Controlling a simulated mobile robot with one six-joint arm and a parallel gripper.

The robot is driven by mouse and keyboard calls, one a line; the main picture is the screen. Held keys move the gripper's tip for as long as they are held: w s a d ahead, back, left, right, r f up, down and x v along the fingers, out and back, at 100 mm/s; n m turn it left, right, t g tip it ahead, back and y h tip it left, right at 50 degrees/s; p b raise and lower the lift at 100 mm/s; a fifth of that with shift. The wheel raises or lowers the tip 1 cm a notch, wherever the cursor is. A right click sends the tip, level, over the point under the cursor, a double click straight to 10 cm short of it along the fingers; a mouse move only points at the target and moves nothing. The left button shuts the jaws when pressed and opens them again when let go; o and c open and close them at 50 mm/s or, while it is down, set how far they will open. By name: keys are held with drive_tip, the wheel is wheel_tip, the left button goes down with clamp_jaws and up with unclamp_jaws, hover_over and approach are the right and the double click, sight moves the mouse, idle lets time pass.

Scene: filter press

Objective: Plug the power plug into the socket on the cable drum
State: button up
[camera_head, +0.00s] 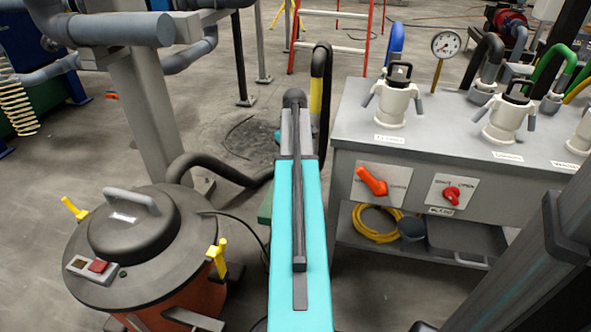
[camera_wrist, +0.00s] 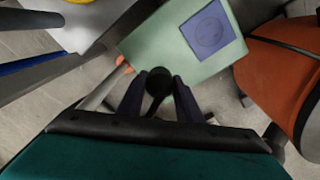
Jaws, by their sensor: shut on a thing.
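In the wrist view my gripper (camera_wrist: 158,98) is shut on the dark, round-ended power plug (camera_wrist: 158,80), held between its two dark fingers. Just beyond it is a pale green box-like body (camera_wrist: 165,48), which seems to be the cable drum. On its face is a square blue socket (camera_wrist: 208,31) with a round recess, up and to the right of the plug. The plug is apart from the socket. In the head view my turquoise arm hides the gripper and plug; only a green edge (camera_head: 265,208) shows beside it.
An orange-bodied vacuum (camera_head: 130,255) stands left of my arm; its orange side (camera_wrist: 275,75) is close right of the socket. A grey valve bench (camera_head: 450,135) stands to the right, with a coiled yellow hose (camera_head: 378,222) on its shelf. A black hose (camera_head: 215,165) crosses behind.

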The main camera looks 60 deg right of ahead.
drive_tip(key=shift+r+p, duration=0.4)
drive_tip(key=shift+r, duration=1.1)
